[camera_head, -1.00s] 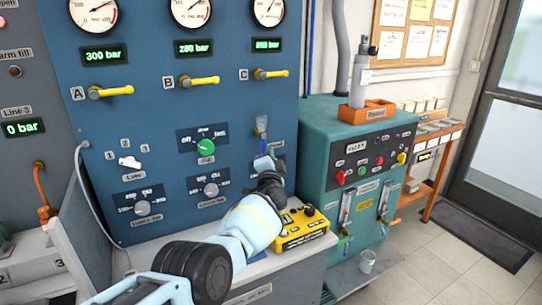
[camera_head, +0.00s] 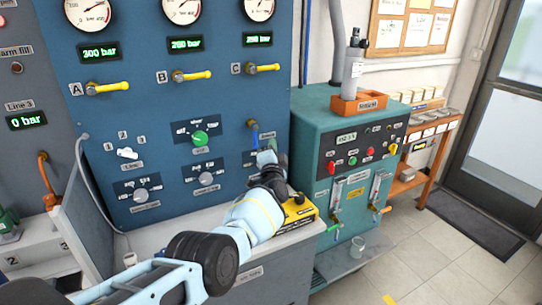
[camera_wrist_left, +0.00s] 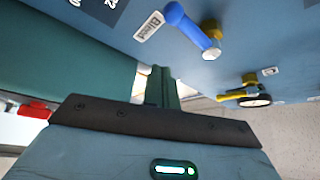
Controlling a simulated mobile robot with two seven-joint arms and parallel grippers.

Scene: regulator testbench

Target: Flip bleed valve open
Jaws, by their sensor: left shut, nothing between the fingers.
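The bleed valve has a blue lever (camera_head: 254,135) on the lower right of the blue panel, hanging down from its pivot. In the left wrist view the blue lever (camera_wrist_left: 188,28) lies beside the "Bleed" label (camera_wrist_left: 152,26), with a metal and brass pivot at its lower-right end. My left gripper (camera_head: 267,157) is just below and right of the lever in the head view. In the left wrist view its fingers (camera_wrist_left: 161,88) are shut and empty, with a visible gap to the lever. My right gripper is in neither view.
A yellow box (camera_head: 298,213) sits on the bench ledge beneath my left arm. A green selector knob (camera_head: 200,138) is left of the lever. A teal cabinet (camera_head: 313,128) stands to the right. A small gauge with a yellow handle (camera_wrist_left: 236,94) shows in the wrist view.

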